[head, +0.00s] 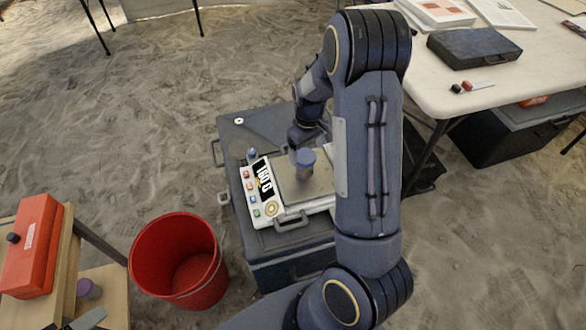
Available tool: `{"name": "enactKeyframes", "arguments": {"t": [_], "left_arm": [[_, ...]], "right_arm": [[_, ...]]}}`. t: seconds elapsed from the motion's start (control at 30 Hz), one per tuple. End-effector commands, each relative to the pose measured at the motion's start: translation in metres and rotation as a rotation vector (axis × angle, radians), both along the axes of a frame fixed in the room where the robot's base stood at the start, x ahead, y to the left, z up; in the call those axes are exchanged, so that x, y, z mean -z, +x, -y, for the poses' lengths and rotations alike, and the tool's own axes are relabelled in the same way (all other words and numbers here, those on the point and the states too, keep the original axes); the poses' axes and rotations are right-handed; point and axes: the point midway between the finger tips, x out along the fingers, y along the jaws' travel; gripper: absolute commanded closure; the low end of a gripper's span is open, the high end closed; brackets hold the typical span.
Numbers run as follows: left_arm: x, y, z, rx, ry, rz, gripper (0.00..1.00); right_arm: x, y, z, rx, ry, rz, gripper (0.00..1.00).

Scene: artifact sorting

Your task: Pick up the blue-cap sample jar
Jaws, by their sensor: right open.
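The blue-cap sample jar (305,164) stands upright on the plate of a weighing scale (266,210). Its cap is blue-violet and its body looks greyish. My right gripper (299,147) is open and points down at the jar's far side, very close to the cap. The fingers are small and partly hidden, so I cannot tell whether they touch the jar or stand around it. My left gripper is not in view. Another jar with a purple cap (89,289) sits on a wooden shelf at the lower left.
The scale rests on a dark case (290,262). A red bucket (146,254) stands on the sand to its left. An orange-red box (31,246) is on the wooden stand. A white table (436,88) with a dark box (474,48) and papers is at upper right.

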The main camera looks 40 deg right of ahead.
Motion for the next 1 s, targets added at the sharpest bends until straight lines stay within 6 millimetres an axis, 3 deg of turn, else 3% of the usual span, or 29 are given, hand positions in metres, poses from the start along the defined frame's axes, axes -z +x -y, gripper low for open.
{"name": "enactKeyframes", "arguments": {"t": [0.4,0.73,1.0], "left_arm": [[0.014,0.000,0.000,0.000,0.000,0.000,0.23],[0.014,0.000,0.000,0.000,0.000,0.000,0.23],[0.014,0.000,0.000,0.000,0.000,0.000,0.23]], "right_arm": [[0.057,0.003,-0.003,0.001,0.002,-0.002,0.17],[0.063,0.004,-0.003,0.001,0.002,0.001,0.17],[0.063,0.004,-0.003,0.001,0.002,0.000,0.51]]}}
